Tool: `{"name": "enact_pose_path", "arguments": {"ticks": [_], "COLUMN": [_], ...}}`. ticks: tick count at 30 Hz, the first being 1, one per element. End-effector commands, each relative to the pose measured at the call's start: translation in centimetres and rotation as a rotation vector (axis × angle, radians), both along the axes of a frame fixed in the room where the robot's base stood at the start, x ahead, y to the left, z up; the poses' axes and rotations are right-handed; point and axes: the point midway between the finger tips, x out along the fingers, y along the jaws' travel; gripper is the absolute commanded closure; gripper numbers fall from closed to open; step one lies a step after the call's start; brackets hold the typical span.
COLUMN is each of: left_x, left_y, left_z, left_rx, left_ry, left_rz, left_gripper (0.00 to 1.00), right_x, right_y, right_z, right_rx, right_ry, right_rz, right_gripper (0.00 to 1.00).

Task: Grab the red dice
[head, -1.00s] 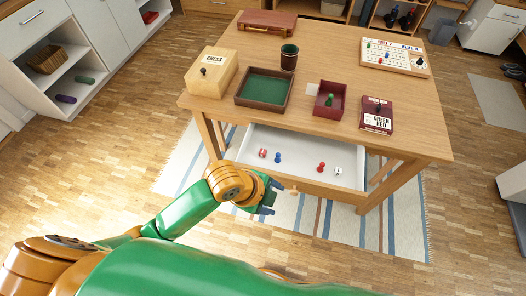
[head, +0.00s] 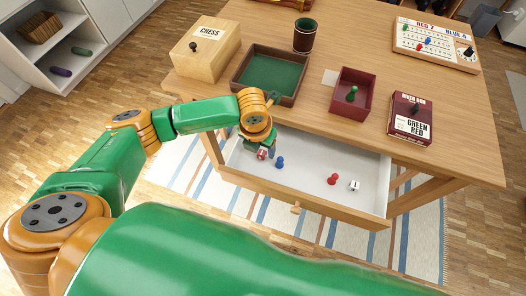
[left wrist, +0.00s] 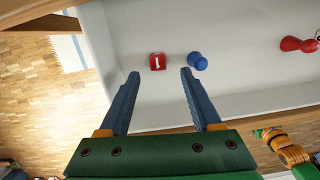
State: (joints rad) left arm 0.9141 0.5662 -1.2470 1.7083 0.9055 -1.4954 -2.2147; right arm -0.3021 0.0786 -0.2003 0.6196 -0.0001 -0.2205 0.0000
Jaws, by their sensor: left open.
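The red dice (head: 262,153) lies in the open drawer (head: 318,150), near its left end. In the left wrist view the dice (left wrist: 157,61) shows a white mark on its face. My left gripper (head: 268,146) is over the left end of the drawer, close to the dice and partly covering that area in the head view. In the left wrist view its blue fingers (left wrist: 160,73) are spread apart and empty, with the dice just beyond the tips, between their lines.
A blue pawn (head: 280,162) stands right beside the dice. A red pawn (head: 332,179) and a white dice (head: 354,185) are farther right in the drawer. The tabletop above holds a green-lined tray (head: 240,82), a chess box (head: 222,57) and a dark red box (head: 371,103).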

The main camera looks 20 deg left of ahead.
Motion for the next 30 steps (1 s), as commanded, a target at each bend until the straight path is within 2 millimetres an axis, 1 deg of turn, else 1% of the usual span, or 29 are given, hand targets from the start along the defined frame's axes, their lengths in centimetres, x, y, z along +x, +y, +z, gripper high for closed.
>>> {"name": "enact_pose_path", "arguments": {"ticks": [1,3,5,7,12,13,14,15,17,18,19,20,30], "left_x": [0.3,0.7,0.8,0.9,0.9,0.9,0.9,0.9,0.9,0.9,0.9,0.9,0.9], "left_y": [0.2,0.2,0.2,0.2,0.2,0.2,0.1,0.2,0.2,0.2,0.2,0.2,0.2], "left_z": [-1.2,-2.4,-3.2,-3.6,-3.5,-3.5,-3.5,-3.5,-3.5,-3.5,-3.5,-3.5,-3.2], "left_rx": [0.001,0.0,0.0,-0.001,-0.001,-0.001,-0.001,-0.001,-0.001,-0.001,-0.001,-0.001,-0.001], "left_ry": [0.004,0.002,0.002,0.0,-0.001,-0.001,-0.001,-0.001,-0.001,-0.001,-0.001,-0.001,-0.002], "left_rz": [0.004,0.002,0.001,0.0,0.0,0.0,0.0,0.001,0.001,0.001,0.001,0.001,0.001], "left_gripper": [0.35,0.35,0.35,0.35,0.35,0.4,0.48,0.59,0.76,0.86,0.94,1.0,1.0], "right_x": [-0.2,-0.2,-0.2,-0.1,0.0,0.1,0.1,0.1,0.1,0.1,0.1,0.1,0.2], "right_y": [0.0,0.0,0.0,0.0,0.0,0.0,0.0,0.0,0.0,0.0,0.0,0.0,-0.1], "right_z": [-0.3,-0.6,-0.7,-0.7,-0.6,-0.6,-0.6,-0.6,-0.6,-0.6,-0.6,-0.6,-0.6], "right_rx": [-0.001,-0.001,-0.001,-0.001,-0.001,-0.001,-0.001,-0.001,-0.001,-0.001,-0.001,-0.001,-0.001], "right_ry": [0.003,0.005,0.004,0.003,0.0,-0.001,-0.001,-0.001,-0.001,-0.002,-0.002,-0.002,-0.003], "right_rz": [0.0,0.0,0.0,0.0,0.0,0.0,0.0,0.0,0.0,0.0,0.0,0.0,0.0], "right_gripper": [0.5,0.5,0.5,0.5,0.5,0.5,0.5,0.5,0.5,0.5,0.5,0.5,0.5]}}
